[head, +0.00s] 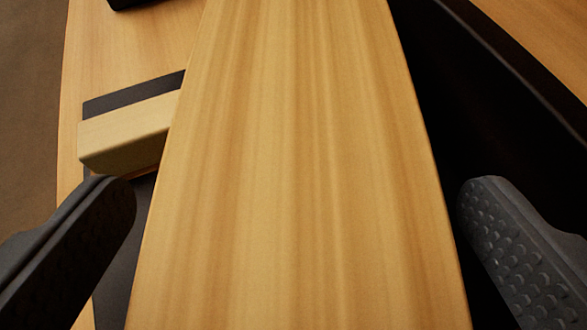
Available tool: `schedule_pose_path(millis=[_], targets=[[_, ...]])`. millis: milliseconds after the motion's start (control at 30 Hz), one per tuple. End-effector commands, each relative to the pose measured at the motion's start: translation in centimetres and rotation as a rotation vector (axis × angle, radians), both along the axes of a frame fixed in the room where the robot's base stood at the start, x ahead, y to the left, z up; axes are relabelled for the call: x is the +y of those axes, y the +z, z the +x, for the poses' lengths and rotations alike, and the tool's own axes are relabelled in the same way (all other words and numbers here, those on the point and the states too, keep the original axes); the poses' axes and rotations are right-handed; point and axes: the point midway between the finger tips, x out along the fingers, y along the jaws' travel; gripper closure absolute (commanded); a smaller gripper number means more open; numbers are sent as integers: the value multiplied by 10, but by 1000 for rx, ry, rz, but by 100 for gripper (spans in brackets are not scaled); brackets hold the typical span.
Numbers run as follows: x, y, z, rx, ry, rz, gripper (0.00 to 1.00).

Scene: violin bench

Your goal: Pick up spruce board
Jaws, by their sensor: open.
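A long light-brown wooden board with straight grain, which looks like the spruce board (300,170), runs up the middle of the head view. It is cut off by the top and bottom edges of the picture. My gripper (287,190) is open, with one dark finger left of the board and the other, with a bumpy pad, to its right.
A pale block with a dark strip (125,130) sits left of the board, close to my left fingertip. A wooden surface (140,50) lies beneath it. A dark area (450,110) lies right of the board, with another wooden surface (545,35) at top right.

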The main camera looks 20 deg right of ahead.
Motion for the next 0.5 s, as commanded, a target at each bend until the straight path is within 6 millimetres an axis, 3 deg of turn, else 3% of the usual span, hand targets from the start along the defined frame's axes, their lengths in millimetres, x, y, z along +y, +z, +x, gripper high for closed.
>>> schedule_pose_path(millis=[133,167,333,400,500], targets=[[0,1,0,-1,0,0,2],[0,1,0,-1,0,0,7],[0,1,0,-2,0,-1,55],[0,1,0,-2,0,-1,60],[0,1,0,-2,0,-1,60]])
